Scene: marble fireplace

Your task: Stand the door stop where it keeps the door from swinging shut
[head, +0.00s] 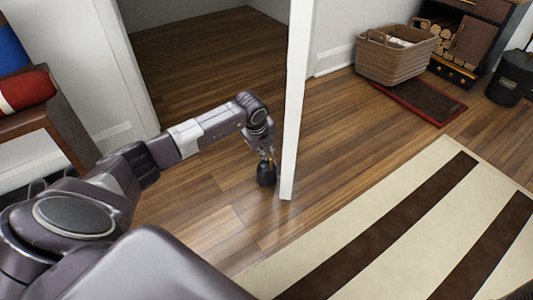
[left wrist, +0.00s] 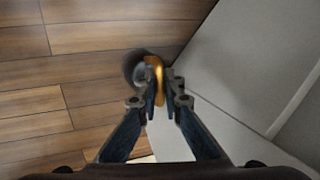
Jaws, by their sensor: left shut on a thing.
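The door stop (head: 266,174) is a small dark, rounded piece with a brass-coloured handle. It is upright at floor level, just left of the open white door (head: 296,100), close to its lower free edge. My left gripper (head: 267,153) is above it and shut on its handle. In the left wrist view, the left gripper's fingers (left wrist: 161,88) close on the brass handle (left wrist: 154,72), with the dark body (left wrist: 133,68) partly hidden below. The door's pale face (left wrist: 245,75) fills the right side there. I cannot tell whether the door stop touches the door or floor. My right gripper is out of view.
A striped rug (head: 400,215) lies right of the door. A wicker basket (head: 396,60), a red mat (head: 420,101) and a black bucket (head: 511,77) are farther back. A bench with cushions (head: 24,92) stands at left. The doorway floor (head: 205,60) is clear.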

